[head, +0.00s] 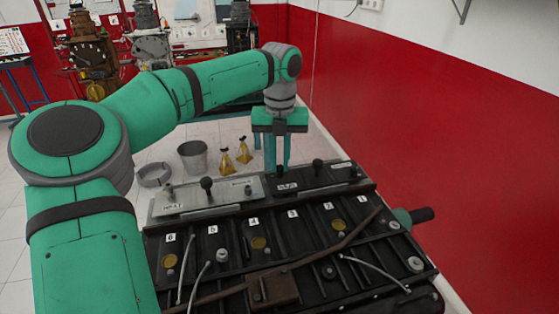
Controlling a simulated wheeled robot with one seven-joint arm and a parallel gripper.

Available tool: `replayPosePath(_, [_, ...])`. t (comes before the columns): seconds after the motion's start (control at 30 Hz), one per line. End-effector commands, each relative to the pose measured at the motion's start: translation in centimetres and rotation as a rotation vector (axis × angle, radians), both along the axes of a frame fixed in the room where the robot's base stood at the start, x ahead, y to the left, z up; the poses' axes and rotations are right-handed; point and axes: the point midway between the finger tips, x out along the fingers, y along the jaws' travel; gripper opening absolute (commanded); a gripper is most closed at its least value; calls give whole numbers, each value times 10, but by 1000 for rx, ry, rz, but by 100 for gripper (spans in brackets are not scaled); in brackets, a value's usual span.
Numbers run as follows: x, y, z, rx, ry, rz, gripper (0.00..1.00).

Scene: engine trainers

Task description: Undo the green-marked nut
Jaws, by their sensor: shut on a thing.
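My gripper (279,167) reaches down from the arm to the far edge of a dark engine block (322,243). Its two green fingers are shut on a small dark part at the top plates, mostly hidden between the fingertips. I cannot tell whether this part is a nut, and I can make out no green mark on it. Several nuts or bolt heads show on the block, such as a light one (222,255) at the left middle and another (416,264) at the right.
Black knobs stand left (206,183) and right (318,165) of the gripper. A brown bar and thin pipes cross the block. A green cylinder with a black end (423,214) sticks out at its right. A bucket (193,158) stands on the floor behind. A red wall (420,150) is close on the right.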

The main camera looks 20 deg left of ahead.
Motion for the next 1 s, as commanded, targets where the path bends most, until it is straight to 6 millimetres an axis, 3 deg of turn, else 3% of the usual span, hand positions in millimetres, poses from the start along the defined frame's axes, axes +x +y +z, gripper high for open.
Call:
replayPosePath(0.33, [1,1,1,0,-4,147,0])
replayPosePath(0.87, [1,2,1,0,-5,173,0])
replayPosePath(0.9, [1,2,1,0,-5,173,17])
replayPosePath(0.97, [1,2,1,0,-5,173,31])
replayPosePath(1.0, [1,2,1,0,-5,173,34])
